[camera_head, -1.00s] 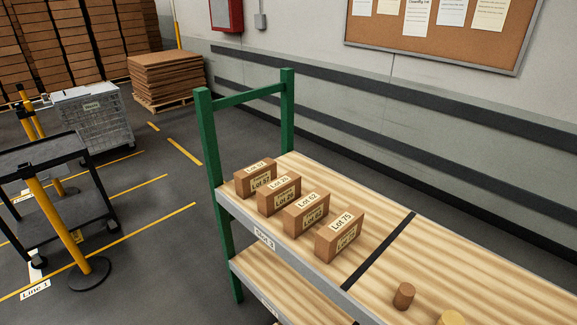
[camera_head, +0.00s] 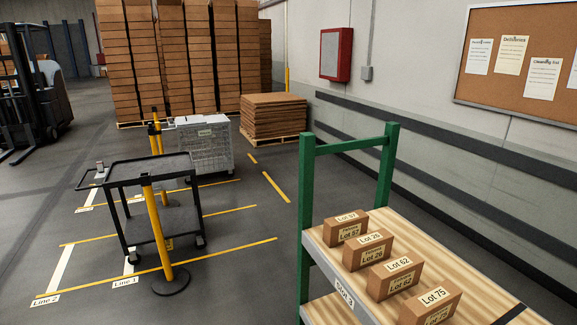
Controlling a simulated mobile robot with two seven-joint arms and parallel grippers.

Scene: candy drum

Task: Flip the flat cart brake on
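A dark two-tier cart (camera_head: 150,168) stands on the floor at the left, with a handle (camera_head: 97,178) at its left end. Its top is flat and looks bare apart from a small grey item (camera_head: 100,167) by the handle. A yellow post stands in front of it and hides part of its frame. I cannot make out a brake lever on it, and I cannot tell whether this is the flat cart. Neither of my grippers is in view.
A green-framed shelf (camera_head: 306,200) with several lot boxes (camera_head: 361,250) fills the lower right. Yellow posts (camera_head: 158,235) stand by the cart. A mesh bin (camera_head: 206,155), cardboard stacks (camera_head: 272,118) and a forklift (camera_head: 38,95) stand farther back. The left foreground floor is clear.

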